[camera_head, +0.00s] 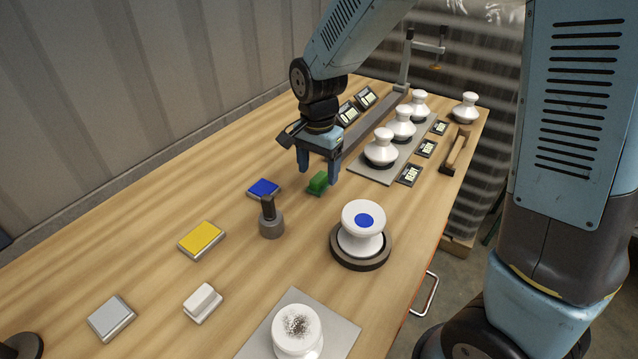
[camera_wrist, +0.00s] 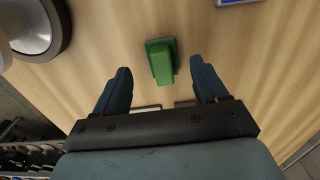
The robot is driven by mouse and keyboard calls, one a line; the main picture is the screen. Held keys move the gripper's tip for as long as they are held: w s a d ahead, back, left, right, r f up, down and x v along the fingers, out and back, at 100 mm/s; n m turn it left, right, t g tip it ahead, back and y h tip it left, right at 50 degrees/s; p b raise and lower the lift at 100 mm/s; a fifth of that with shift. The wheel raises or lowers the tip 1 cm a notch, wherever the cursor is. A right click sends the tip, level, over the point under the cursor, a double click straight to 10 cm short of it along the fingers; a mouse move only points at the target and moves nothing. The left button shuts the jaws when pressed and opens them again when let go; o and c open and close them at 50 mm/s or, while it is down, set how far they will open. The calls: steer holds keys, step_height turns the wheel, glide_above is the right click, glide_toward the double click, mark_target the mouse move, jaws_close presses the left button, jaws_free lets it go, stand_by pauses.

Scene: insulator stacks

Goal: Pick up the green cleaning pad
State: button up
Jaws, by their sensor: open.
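The green cleaning pad (camera_head: 318,183) lies on the wooden table, a small block with a raised green grip. It also shows in the wrist view (camera_wrist: 161,62), ahead of the fingertips and roughly centred between them. My gripper (camera_head: 318,172) is open and empty, pointing down close to the pad. In the wrist view my two fingers (camera_wrist: 160,76) are spread wider than the pad, with bare wood showing on both sides of it. I see no contact between fingers and pad. The exact height of the fingertips above the table is hard to tell.
A blue pad (camera_head: 263,189) and a grey stamp-like tool (camera_head: 271,218) stand left of the green pad. A white insulator with a blue dot (camera_head: 364,230) sits on a dark round base in front. Insulators on a grey plate (camera_head: 372,172) stand behind right. A yellow pad (camera_head: 201,240) lies front left.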

mark_target(317, 178)
step_height(317, 178, down, 4)
steer(key=shift+w+a, duration=0.1)
steer(key=shift+a, duration=0.05)
steer(key=c, duration=1.2)
steer(key=shift+r, duration=0.1)
